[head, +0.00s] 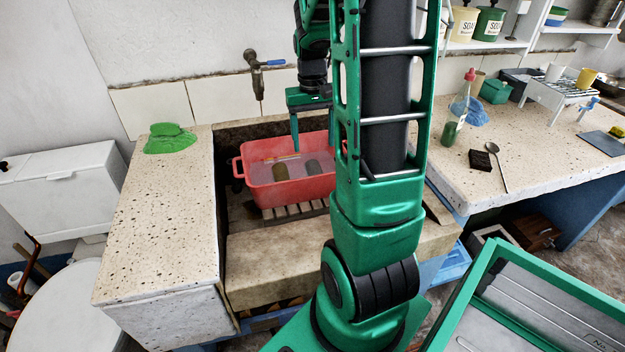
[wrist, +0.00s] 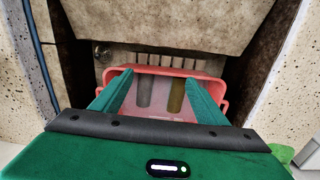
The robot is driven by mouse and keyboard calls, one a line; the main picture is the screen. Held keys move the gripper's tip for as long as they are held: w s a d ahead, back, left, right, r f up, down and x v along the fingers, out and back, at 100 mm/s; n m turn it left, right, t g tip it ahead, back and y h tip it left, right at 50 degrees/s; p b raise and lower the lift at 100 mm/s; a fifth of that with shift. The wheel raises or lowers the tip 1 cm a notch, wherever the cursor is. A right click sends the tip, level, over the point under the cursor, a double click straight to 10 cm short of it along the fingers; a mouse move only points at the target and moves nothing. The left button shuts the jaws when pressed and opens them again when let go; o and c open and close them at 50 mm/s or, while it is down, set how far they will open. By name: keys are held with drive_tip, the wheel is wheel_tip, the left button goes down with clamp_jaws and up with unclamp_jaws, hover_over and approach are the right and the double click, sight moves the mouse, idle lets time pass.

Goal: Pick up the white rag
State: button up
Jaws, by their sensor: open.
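I cannot make out a white rag in either view. My gripper (head: 314,148) is open, pointing down over the red basin (head: 290,190) in the stone trough. In the wrist view its two fingers (wrist: 158,80) are spread above the same basin (wrist: 147,69), with nothing seen between the tips. The basin holds cloudy liquid with a dark, rounded item (head: 312,168) and a brownish one (head: 280,172); they also show in the wrist view as a grey shape (wrist: 145,92) and a brown shape (wrist: 176,96). My arm hides part of the basin's right side in the head view.
A green rag (head: 168,138) lies on the left counter (head: 170,215). A blue rag (head: 472,111) lies on the right counter by a spray bottle (head: 455,120). A tap (head: 258,70) is on the wall behind the trough. The trough walls surround the basin closely.

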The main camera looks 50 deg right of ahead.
drive_tip(key=w+d+f, duration=0.5)
drive_tip(key=d+f, duration=0.1)
approach(315, 171)
drive_tip(key=shift+s+d+f, duration=0.1)
drive_tip(key=shift+s+d, duration=0.05)
drive_tip(key=shift+d, duration=0.35)
wheel_tip(315, 171, down, 6)
drive_tip(key=shift+d+r, duration=0.1)
drive_tip(key=shift+r, duration=0.1)
drive_tip(key=shift+a+f, duration=0.15)
drive_tip(key=shift+f, duration=1.2)
drive_tip(key=shift+a+f, duration=0.2)
drive_tip(key=shift+f, duration=1.2)
drive_tip(key=c, duration=1.2)
